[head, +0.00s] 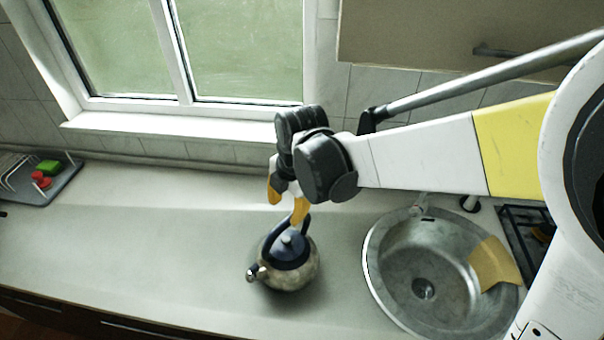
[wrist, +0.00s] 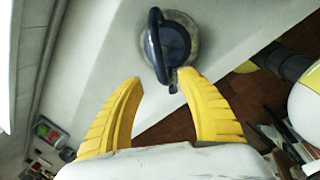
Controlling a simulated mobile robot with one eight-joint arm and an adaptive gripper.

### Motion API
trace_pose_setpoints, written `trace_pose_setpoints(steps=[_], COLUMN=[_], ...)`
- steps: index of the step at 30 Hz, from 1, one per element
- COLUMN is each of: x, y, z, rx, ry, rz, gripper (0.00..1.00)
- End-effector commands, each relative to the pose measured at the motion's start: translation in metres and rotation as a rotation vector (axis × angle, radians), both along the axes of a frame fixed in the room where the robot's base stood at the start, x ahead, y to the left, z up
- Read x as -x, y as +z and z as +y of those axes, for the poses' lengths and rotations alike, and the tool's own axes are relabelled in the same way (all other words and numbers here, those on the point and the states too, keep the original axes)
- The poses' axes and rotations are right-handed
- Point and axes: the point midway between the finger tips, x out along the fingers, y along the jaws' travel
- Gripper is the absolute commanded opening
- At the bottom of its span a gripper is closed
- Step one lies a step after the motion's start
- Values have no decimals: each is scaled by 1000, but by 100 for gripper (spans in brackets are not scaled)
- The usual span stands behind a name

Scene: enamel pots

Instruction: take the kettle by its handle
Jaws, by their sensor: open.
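The kettle (head: 290,268) stands upright on the counter to the left of the sink. It has a pale mottled body, a dark blue lid and a short spout pointing to the lower left. Its dark arched handle (head: 274,236) rises over the lid. In the wrist view the kettle (wrist: 186,40) is at the top centre, with its handle (wrist: 155,45) seen nearly edge-on. My gripper (head: 287,201) is above and just behind the kettle, its yellow fingers open. In the wrist view the open fingers (wrist: 160,88) point towards the kettle, with the handle beyond their tips and nothing between them.
A round metal sink (head: 388,290) with a yellow cloth (head: 492,264) on its rim lies right of the kettle. A grey dish tray (head: 42,192) with a green sponge and red items is at the far left. The counter (head: 150,240) between is clear. A window stands behind.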

Motion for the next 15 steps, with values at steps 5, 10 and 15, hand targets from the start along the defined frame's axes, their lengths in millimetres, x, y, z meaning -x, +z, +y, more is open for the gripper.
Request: trace_pose_setpoints(steps=[5,10,15], x=[-4,-7,-10], y=[-31,-51,-67], z=[5,7,10], rx=[1,2,1], ry=[10,8,7], rz=[0,0,-1], gripper=[45,45,45])
